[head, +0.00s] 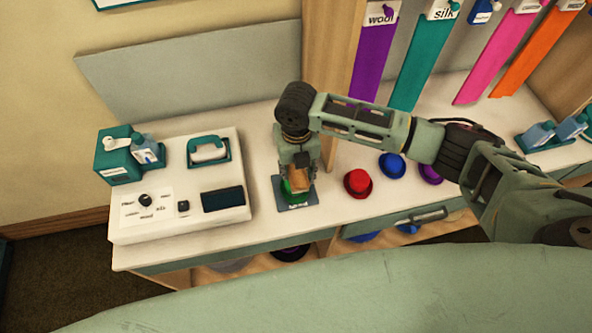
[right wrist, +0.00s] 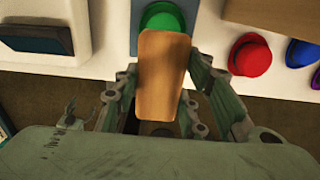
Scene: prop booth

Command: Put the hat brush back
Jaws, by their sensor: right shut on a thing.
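My right gripper (head: 298,176) points down over the counter, shut on a brown wooden block that looks like the hat brush (head: 301,181). In the right wrist view the hat brush (right wrist: 162,75) stands between the two fingers, its broad wooden face showing; no bristles show. A green hat (head: 290,188) is on a dark labelled mat (head: 296,207), directly below or behind the brush and partly hidden by it. The green hat also shows in the right wrist view (right wrist: 164,16). I cannot tell whether the brush touches it. My left gripper is out of view.
A white unit (head: 180,225) with an iron (head: 208,150) and knob stands left. A red hat (head: 357,183) and blue hat (head: 392,166) lie right of the mat. A wooden upright (head: 342,75) rises behind. Bare counter (head: 262,160) lies between unit and mat.

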